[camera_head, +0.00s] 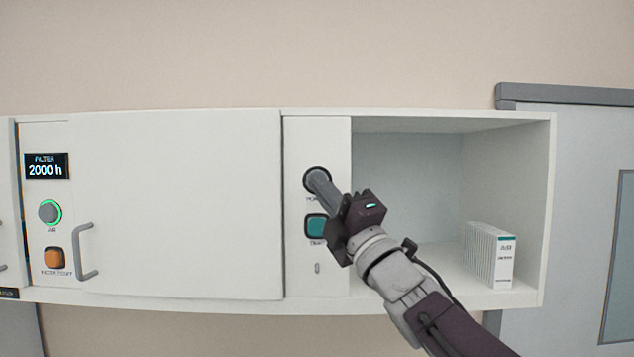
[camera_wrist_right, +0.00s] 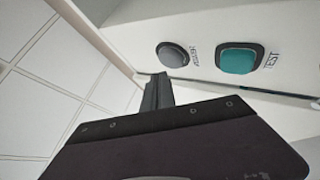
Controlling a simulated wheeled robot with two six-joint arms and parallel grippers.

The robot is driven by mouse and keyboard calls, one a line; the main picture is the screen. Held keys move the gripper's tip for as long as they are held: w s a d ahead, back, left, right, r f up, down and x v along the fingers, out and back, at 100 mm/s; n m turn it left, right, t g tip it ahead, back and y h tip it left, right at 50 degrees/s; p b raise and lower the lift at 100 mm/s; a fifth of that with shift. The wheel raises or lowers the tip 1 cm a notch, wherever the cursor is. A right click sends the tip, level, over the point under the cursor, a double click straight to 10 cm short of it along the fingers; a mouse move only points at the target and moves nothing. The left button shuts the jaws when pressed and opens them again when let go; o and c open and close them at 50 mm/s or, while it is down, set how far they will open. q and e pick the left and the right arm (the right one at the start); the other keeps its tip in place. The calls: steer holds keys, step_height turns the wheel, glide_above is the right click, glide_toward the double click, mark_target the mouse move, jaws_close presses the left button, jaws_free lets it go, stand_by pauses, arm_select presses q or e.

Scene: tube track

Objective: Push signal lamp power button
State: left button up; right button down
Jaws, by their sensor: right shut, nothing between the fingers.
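The power button shows in the right wrist view as a round grey button (camera_wrist_right: 173,54) with a dark ring and a lettered label beside it. In the head view, its dark ring (camera_head: 317,167) sits high on a narrow white panel, and my right gripper hides most of its face. My right gripper (camera_head: 318,179) is shut and empty, its fingertips pointing at the button from the lower right. In the wrist view the fingers (camera_wrist_right: 160,82) end close beside the button. I cannot tell whether they touch it. My left gripper is not in view.
A teal square TEST button (camera_head: 316,226) is just below the power button. An open shelf (camera_head: 400,180) with a row of white boxes (camera_head: 490,255) is right of the panel. A closed cabinet door (camera_head: 180,200), an orange button (camera_head: 54,258) and a green-ringed knob (camera_head: 50,212) are left.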

steer(key=shift+w, duration=0.2)
stand_by(0.5)
steer(key=shift+w, duration=0.35)
steer(key=shift+w, duration=0.45)
stand_by(0.7)
steer(key=shift+s+b, duration=0.65)
steer(key=shift+s, duration=0.35)
